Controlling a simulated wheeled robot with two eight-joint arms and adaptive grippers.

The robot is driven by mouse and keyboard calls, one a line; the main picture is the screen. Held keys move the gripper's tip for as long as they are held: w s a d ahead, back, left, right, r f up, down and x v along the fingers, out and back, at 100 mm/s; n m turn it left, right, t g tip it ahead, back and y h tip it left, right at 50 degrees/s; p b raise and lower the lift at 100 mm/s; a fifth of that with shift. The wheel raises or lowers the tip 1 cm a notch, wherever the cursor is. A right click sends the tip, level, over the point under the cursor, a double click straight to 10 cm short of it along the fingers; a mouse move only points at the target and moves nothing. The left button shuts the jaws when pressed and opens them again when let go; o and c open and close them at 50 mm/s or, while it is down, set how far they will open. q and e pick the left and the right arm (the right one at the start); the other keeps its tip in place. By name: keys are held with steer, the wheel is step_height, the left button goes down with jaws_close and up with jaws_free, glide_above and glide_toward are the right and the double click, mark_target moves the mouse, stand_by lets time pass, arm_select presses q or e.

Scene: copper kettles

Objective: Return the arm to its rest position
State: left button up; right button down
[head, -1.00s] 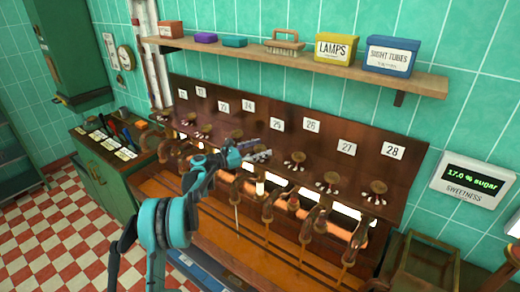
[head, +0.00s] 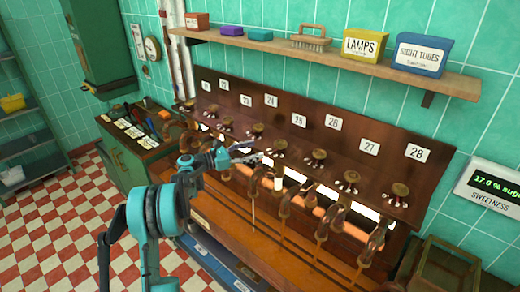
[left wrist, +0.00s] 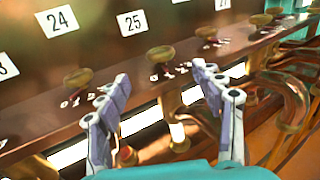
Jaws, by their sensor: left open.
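My left arm reaches in from the lower left of the head view, with its teal and dark links in front of the copper panel (head: 335,165). My left gripper (head: 256,152) is near the panel's knobs, below plates 24 and 25. In the left wrist view its two fingers (left wrist: 160,95) are spread apart with nothing between them. A brass knob (left wrist: 161,54) under plate 25 shows beyond the gap between the fingers. Whether a fingertip touches the panel or pipes cannot be told. My right gripper is in neither view.
Copper pipes (head: 322,224) stand along the panel's front over a wooden counter (head: 270,238). A shelf (head: 335,62) with boxes and a brush runs above. A green cabinet (head: 122,168) with tools stands at left. Checkered floor (head: 62,215) is open at lower left. A sugar display (head: 490,188) hangs at right.

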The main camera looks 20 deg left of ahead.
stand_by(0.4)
arm_select(q)
steer(key=s+d+r+m+g+y, duration=0.2)
steer(key=s+d+m+g+y, duration=0.35)
steer(key=s+d+m, duration=0.85)
steer(key=s+f+m+y, duration=0.2)
steer(key=s+f+m, duration=0.1)
steer(key=s, duration=0.5)
steer(key=s+f+m+y+b, duration=0.1)
steer(key=s+f+m+y, duration=0.2)
steer(key=s, duration=0.6)
steer(key=s+f+m+y, duration=0.2)
steer(key=s+m, duration=0.4)
steer(key=s, duration=0.3)
steer(key=shift+d+f+m, duration=0.25)
steer(key=shift+f+m, duration=0.15)
steer(key=shift+f, duration=0.1)
